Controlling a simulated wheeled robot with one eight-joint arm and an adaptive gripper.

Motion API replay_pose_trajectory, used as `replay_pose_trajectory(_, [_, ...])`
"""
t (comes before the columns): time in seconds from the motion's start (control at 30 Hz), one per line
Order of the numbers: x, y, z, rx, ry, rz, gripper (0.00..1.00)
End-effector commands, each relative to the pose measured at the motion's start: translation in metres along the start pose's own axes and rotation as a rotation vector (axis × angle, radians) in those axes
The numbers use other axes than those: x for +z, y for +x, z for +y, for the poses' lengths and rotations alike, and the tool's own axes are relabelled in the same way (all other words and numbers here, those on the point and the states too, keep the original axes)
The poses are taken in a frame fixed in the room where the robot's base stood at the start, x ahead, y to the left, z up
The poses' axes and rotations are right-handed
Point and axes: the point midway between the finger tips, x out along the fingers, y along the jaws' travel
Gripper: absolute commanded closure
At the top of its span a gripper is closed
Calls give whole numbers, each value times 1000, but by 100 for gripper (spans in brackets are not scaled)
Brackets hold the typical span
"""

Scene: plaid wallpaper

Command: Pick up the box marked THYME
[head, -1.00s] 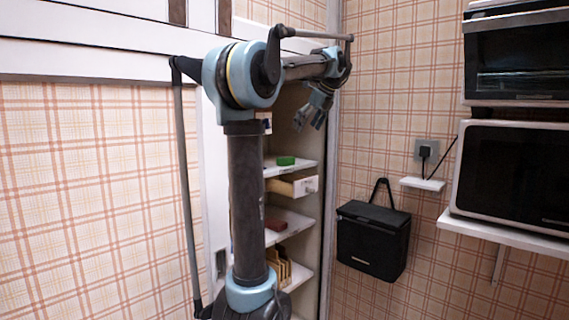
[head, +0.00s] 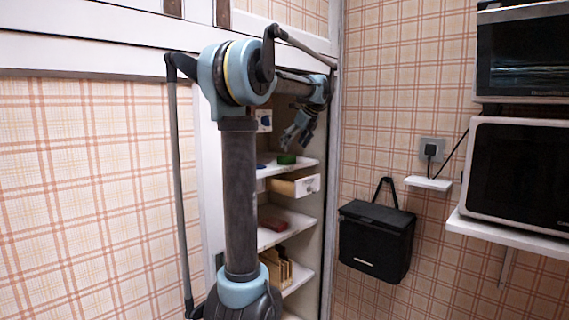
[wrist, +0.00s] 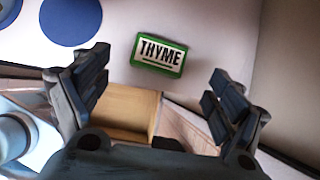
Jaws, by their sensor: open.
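The green box marked THYME (wrist: 159,54) lies on a white shelf, its white label facing up in the wrist view. It also shows as a small green block (head: 287,159) on the cupboard shelf in the head view. My gripper (wrist: 157,92) is open and empty, with one dark finger on each side of the picture. The box appears between and beyond the fingertips, not touching them. In the head view my gripper (head: 298,137) hangs just above the box, pointing down.
Blue round shapes (wrist: 71,20) lie left of the box. A wooden drawer (head: 294,186) juts out below its shelf. A reddish block (head: 273,224) and wooden slats (head: 279,270) sit on lower shelves. The cupboard's side wall stands close on the right.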

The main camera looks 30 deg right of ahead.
Motion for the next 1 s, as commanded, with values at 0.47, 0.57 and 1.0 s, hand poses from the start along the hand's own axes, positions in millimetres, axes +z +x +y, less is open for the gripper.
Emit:
replay_pose_trajectory(0.47, [0,37,1,1,-2,0,12])
replay_pose_trajectory(0.57, [0,51,1,1,-1,0,12])
replay_pose_trajectory(1.0, [0,62,2,1,-1,0,35])
